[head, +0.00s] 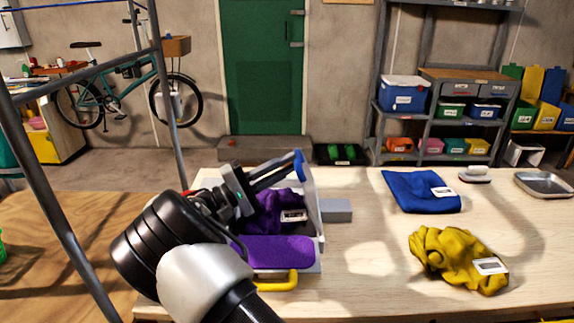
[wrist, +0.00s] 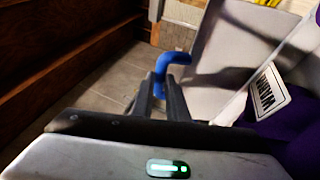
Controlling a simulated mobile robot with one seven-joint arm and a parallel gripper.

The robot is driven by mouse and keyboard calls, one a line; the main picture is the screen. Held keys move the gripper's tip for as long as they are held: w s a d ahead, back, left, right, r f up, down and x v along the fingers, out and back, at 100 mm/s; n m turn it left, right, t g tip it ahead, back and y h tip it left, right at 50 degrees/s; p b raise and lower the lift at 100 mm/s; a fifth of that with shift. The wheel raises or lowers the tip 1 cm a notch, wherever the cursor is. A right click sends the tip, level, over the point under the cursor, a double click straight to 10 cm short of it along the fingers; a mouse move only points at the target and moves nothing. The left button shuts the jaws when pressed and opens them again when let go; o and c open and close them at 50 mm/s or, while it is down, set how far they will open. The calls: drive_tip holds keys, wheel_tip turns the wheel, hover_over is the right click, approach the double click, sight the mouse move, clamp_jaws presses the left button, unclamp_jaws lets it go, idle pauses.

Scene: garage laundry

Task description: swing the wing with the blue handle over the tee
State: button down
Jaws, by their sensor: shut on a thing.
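My gripper (head: 294,168) is shut on the blue handle (head: 299,163) at the top of a pale wing (head: 313,207). That wing stands raised, nearly edge-on, at the right side of the folding board. In the wrist view the blue handle (wrist: 165,66) sits between my fingertips (wrist: 172,88), with the pale wing (wrist: 225,55) beyond. The purple tee (head: 272,251) lies on the board, smooth in front and bunched behind, with a white label. It also shows at the right of the wrist view (wrist: 303,140). My arm hides the board's left part.
A yellow handle (head: 278,284) sticks out at the board's front. A grey block (head: 337,211) lies right of the wing. Blue cloth (head: 420,191), crumpled yellow cloth (head: 455,258), a brush (head: 474,175) and a metal tray (head: 545,184) lie farther right. A metal frame (head: 50,190) stands at left.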

drive_tip(key=shift+s+d+f, duration=0.1)
drive_tip(key=shift+d+f, duration=0.05)
drive_tip(key=shift+f, duration=0.55)
drive_tip(key=c, duration=2)
unclamp_jaws()
drive_tip(key=s+a+p, duration=0.1)
drive_tip(key=s+a, duration=0.4)
drive_tip(key=a, duration=0.7)
drive_tip(key=shift+r, duration=0.15)
drive_tip(key=shift+s, duration=0.1)
